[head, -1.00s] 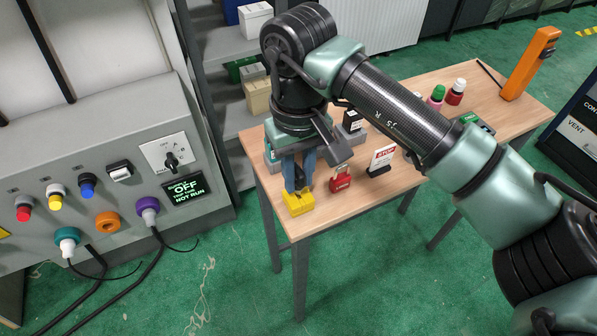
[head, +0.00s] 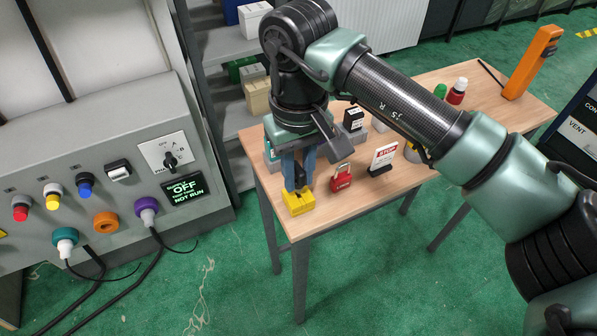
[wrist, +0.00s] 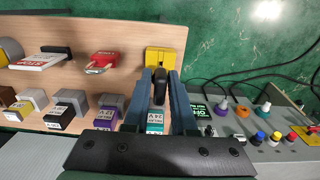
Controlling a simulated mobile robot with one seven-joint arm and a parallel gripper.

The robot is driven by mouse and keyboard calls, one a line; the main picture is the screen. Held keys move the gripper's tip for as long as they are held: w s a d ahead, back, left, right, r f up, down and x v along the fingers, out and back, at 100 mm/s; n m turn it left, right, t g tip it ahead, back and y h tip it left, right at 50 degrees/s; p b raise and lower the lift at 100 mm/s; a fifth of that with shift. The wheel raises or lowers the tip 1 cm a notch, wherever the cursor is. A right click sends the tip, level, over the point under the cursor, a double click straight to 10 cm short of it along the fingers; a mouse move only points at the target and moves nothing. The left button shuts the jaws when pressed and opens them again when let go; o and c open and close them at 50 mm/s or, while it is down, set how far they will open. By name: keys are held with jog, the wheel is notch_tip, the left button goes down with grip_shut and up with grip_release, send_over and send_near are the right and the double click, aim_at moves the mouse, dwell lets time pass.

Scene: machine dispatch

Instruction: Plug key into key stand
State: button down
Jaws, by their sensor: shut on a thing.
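My gripper (head: 299,172) points down over the near left corner of the table and is shut on a black key (wrist: 160,86). The key's dark head shows between the two blue fingers in the wrist view. The yellow key stand (head: 298,202) sits on the table directly below the fingers; it also shows in the wrist view (wrist: 166,57). The key's lower end meets or hangs just over the top of the stand. I cannot tell whether its tip is inside the slot.
Labelled blocks line the table's back side, including a purple one (wrist: 108,108). The grey control panel (head: 100,150) is to the left, with a gap between.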

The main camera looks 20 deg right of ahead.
jog(key=shift+f+b, duration=0.95)
jog(key=shift+f, duration=0.2)
jog(key=shift+r, duration=0.1)
jog(key=c, duration=0.7)
grip_release()
jog(key=shift+o, duration=0.2)
jog(key=shift+r+p, duration=0.95)
jog(key=shift+r, duration=0.8)
